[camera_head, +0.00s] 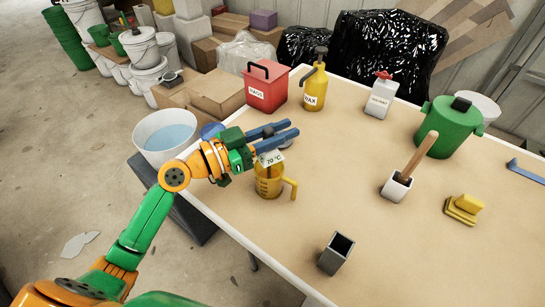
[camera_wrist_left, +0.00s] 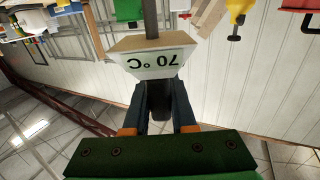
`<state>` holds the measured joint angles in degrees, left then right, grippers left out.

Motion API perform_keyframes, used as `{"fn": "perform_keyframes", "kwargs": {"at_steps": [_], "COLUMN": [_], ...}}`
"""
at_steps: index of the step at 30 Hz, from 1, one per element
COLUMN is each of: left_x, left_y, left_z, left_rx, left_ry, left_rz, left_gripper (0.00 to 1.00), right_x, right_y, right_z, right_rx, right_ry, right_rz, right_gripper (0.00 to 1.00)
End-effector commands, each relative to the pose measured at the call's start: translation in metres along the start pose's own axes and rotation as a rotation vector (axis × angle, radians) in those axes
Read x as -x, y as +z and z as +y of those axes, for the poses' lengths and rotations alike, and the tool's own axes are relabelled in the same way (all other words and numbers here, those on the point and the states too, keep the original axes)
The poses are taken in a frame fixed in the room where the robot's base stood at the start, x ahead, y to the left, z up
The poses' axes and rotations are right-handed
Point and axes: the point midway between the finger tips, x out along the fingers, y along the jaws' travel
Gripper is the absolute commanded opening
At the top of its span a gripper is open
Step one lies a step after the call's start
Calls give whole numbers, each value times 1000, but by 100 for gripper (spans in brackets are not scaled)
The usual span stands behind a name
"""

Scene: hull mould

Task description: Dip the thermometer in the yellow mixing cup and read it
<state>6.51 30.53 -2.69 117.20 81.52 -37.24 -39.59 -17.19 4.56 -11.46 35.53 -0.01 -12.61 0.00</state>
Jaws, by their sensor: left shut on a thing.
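My left gripper (camera_head: 280,134) is above the yellow mixing cup (camera_head: 270,187) and is shut on the thermometer (camera_head: 271,158). The cup stands on the table near its left edge, with its handle to the right. The thermometer hangs below the fingers, its stem pointing down into the cup. Its tip is hidden inside the cup, so I cannot tell how deep it sits. The display reads 70 °C. In the left wrist view the thermometer's display (camera_wrist_left: 153,62) appears upside down, in front of my left gripper (camera_wrist_left: 160,100). My right gripper is not in view.
On the table (camera_head: 420,265) stand a red box (camera_head: 266,88), a yellow wax bottle (camera_head: 315,88), a green pot (camera_head: 449,126), a white holder (camera_head: 396,188) with a wooden stick and a dark square cup (camera_head: 336,253). A bucket of water (camera_head: 165,135) is left of the table.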

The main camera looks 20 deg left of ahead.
Motion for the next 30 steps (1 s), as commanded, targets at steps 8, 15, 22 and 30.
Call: {"fn": "perform_keyframes", "kwargs": {"at_steps": [8, 15, 22, 30], "left_x": [0, 0, 0, 0], "left_y": [0, -5, -41, -79], "left_z": [0, 0, 0, 0], "left_rx": [0, 0, -2, -1], "left_ry": [0, 0, 1, 0], "left_rz": [0, 0, 2, 0], "left_gripper": [0, 0, 0, 0], "right_x": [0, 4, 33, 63], "right_y": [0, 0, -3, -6], "right_z": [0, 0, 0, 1], "right_rx": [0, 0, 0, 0], "right_ry": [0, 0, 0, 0], "right_rz": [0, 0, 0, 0], "right_gripper": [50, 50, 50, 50]}}
